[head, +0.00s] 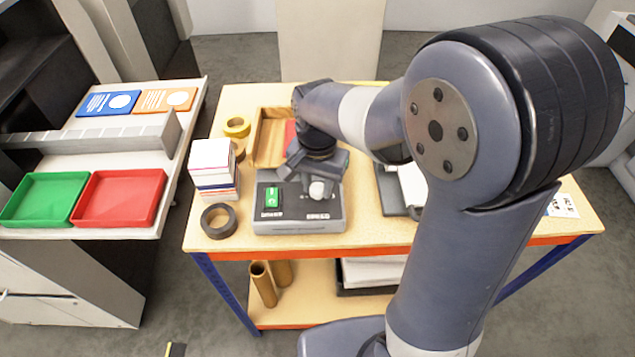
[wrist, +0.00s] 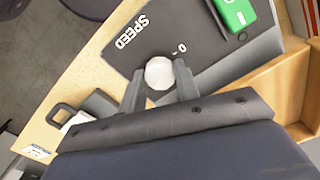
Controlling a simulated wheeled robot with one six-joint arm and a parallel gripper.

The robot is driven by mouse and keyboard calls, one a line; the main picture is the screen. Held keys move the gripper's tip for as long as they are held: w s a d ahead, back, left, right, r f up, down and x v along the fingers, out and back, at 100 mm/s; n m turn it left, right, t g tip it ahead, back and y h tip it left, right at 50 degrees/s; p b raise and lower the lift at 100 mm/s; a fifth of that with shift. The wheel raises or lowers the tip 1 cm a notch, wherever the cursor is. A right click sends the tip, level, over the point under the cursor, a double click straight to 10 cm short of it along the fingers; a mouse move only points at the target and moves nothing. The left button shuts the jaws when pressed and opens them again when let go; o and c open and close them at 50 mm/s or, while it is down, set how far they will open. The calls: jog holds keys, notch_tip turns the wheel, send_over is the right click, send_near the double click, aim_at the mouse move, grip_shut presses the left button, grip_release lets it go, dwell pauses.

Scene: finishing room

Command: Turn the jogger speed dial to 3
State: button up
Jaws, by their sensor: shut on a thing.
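The jogger (head: 298,226) is a grey box with a dark top on the wooden table. Its white round speed dial (head: 317,190) is at the right of the top, and a green switch (head: 272,196) is at the left. In the wrist view the dial (wrist: 160,73) sits between my two fingers, with the word SPEED and a 0 mark printed near it. My gripper (wrist: 160,90) is shut on the dial from above. The other scale numbers and the dial's pointer are hidden or too small to read.
A stack of cards (head: 212,168) and a dark tape roll (head: 218,221) stand left of the jogger. A wooden tray (head: 270,137) lies behind it, and a dark device (head: 392,190) is to the right. Green (head: 45,199) and red (head: 119,198) trays lie on the left bench.

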aim_at(318, 188)
jog(key=shift+m, duration=2)
jog(key=o, duration=1)
jog(key=shift+c, duration=0.2)
notch_tip(318, 188, up, 11)
jog(key=shift+b, duration=0.3)
jog(key=shift+f, duration=0.15)
